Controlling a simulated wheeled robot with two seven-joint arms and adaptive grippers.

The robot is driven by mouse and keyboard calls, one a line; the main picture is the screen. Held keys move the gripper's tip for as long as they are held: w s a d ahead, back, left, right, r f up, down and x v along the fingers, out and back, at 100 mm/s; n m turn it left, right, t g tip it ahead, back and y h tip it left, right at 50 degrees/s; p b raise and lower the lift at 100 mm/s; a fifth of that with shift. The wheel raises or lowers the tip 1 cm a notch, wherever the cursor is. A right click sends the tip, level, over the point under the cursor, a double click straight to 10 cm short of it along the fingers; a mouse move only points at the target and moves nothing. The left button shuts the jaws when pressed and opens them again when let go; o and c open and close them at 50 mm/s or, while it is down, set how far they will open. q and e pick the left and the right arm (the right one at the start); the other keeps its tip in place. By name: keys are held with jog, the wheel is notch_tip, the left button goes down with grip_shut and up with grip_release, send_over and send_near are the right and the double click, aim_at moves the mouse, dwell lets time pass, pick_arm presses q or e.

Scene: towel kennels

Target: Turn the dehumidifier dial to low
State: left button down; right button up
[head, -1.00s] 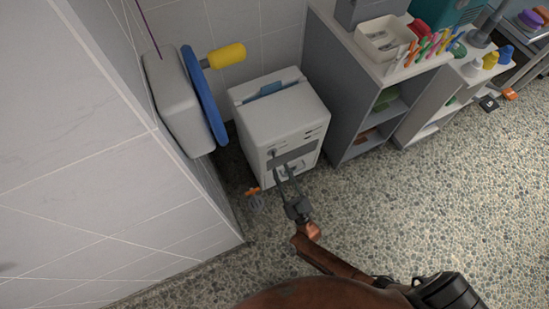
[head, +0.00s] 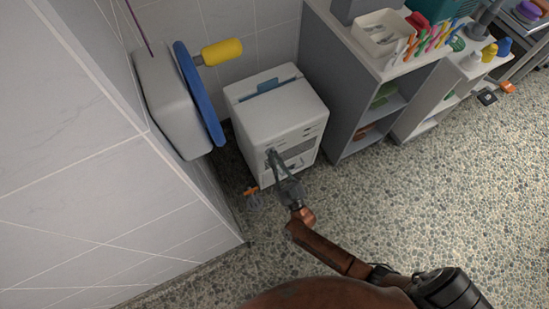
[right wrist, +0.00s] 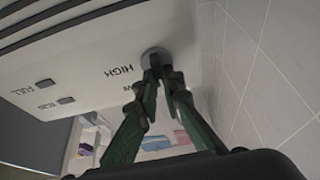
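The dehumidifier (head: 283,112) is a white box with a blue-lined top slot, standing on the floor against the tiled wall. Its dial (right wrist: 156,54) is a round grey knob on the front panel, near the word HIGH; a second label beside it is partly covered by a finger. My right gripper (head: 271,154) reaches the upper left of the front panel and hides the dial in the head view. In the right wrist view its fingertips (right wrist: 158,68) are close together at the dial and appear closed on its grip. The dial's pointer cannot be made out. My left gripper is not in view.
A small orange object (head: 250,191) lies on the floor at front left. Open floor lies to the right.

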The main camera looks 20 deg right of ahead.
grip_shut()
jog(key=shift+m, duration=0.5)
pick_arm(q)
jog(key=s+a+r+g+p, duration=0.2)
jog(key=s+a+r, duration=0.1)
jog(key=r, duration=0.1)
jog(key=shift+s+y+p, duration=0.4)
pick_arm(e)
jog(key=shift+m+g+h, duration=0.3)
jog(key=shift+m+h, duration=0.7)
jog(key=shift+m, duration=0.95)
jog(key=shift+m+g+h, duration=0.3)
jog(key=shift+m+h, duration=0.7)
jog(key=shift+m, duration=0.9)
jog(key=shift+m+g+h, duration=0.3)
jog(key=shift+m+h, duration=0.7)
jog(key=shift+m, duration=0.95)
jog(key=shift+f, duration=0.1)
jog(key=o, duration=0.5)
grip_release()
jog(key=shift+o, duration=0.2)
